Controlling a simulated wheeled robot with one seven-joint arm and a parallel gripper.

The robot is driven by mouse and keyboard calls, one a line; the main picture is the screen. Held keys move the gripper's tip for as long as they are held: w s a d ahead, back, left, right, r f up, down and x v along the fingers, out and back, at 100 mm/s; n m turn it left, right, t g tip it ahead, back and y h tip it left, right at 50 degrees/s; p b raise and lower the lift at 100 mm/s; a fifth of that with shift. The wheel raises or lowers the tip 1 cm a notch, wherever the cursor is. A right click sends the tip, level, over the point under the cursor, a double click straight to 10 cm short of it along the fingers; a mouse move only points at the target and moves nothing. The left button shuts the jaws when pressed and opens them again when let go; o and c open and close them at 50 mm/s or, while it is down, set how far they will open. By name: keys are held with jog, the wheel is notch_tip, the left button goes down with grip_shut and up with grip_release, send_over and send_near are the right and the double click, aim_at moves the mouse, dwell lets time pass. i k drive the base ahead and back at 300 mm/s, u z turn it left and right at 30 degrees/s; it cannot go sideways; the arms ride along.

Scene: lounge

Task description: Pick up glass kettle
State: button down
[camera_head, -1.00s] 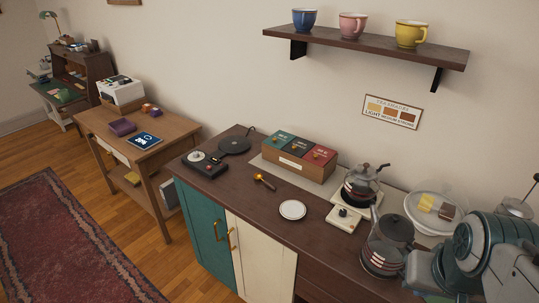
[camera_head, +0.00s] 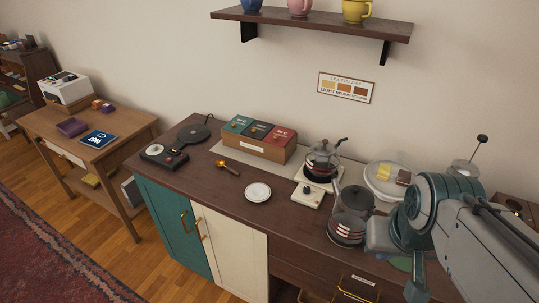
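A glass kettle (camera_head: 322,163) with a dark lid and handle stands upright on a small white hot plate (camera_head: 308,195) on the dark wooden counter. A second see-through pot (camera_head: 349,228) with a grey lid and light and red bands stands nearer, just left of my arm. I cannot tell for certain which of the two the task means. My arm comes in from the right edge and bends over the counter's right end, close to the nearer pot. Its fingertips do not show, and nothing is visibly held. Both vessels stand on the counter side, apart from each other.
A plate with yellow and brown pieces (camera_head: 367,182) stands behind the nearer pot. A tea box (camera_head: 259,147), a small white plate (camera_head: 257,192) and a wooden spoon (camera_head: 227,168) lie left. A shelf with cups (camera_head: 330,30) hangs above. The counter's front middle is clear.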

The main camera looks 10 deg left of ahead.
aim_at(345, 226)
jog(key=k, duration=0.5)
jog(key=u, duration=1.3)
jog(key=i, duration=0.85)
jog(key=z, duration=1.9)
